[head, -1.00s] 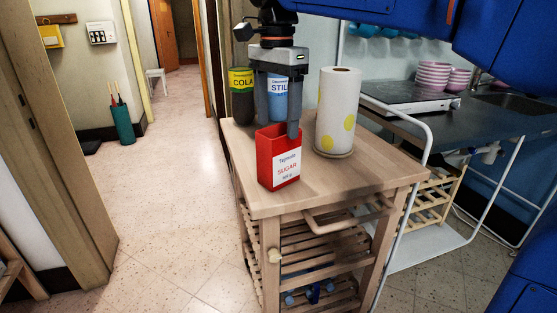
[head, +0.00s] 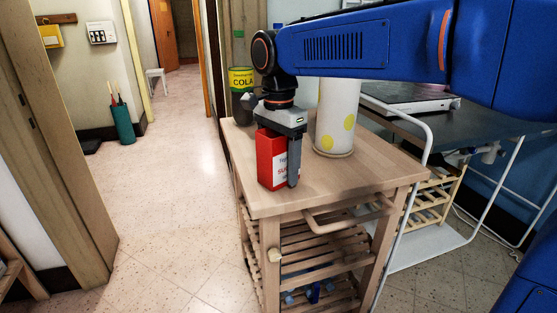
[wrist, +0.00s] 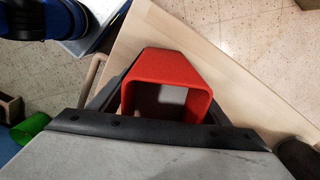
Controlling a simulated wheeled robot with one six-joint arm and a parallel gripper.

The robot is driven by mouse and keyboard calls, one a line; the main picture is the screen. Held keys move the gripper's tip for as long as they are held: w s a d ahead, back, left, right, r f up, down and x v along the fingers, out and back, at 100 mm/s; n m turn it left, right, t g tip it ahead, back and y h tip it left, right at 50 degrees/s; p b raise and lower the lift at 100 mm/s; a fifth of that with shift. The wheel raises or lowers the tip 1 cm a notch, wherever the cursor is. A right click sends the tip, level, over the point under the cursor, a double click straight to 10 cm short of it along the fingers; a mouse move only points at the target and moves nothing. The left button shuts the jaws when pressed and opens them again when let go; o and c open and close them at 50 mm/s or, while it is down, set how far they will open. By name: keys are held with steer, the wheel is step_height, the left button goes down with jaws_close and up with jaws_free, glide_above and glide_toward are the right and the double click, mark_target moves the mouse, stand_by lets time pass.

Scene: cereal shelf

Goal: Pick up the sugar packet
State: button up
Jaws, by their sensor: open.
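The sugar packet (head: 268,160) is a red, box-like packet with a white label. It stands upright near the front left of the wooden trolley top (head: 365,184). In the wrist view the packet (wrist: 160,62) shows as a red rim around a hollow, lying between dark fingers. My gripper (head: 279,168) is open and low over the packet from above. One finger runs down the packet's right side in the head view and covers part of the label. The other finger is mostly hidden there. I cannot tell whether the fingers touch the packet.
A paper towel roll (head: 336,125) with yellow spots stands close behind the gripper on the right. My blue arm hides part of the counter. The trolley's front right top is clear.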

steer(key=shift+f, duration=0.25)
steer(key=c, duration=1.4)
steer(key=shift+c, duration=0.2)
steer(key=shift+r, duration=0.1)
step_height(320, 180, up, 10)
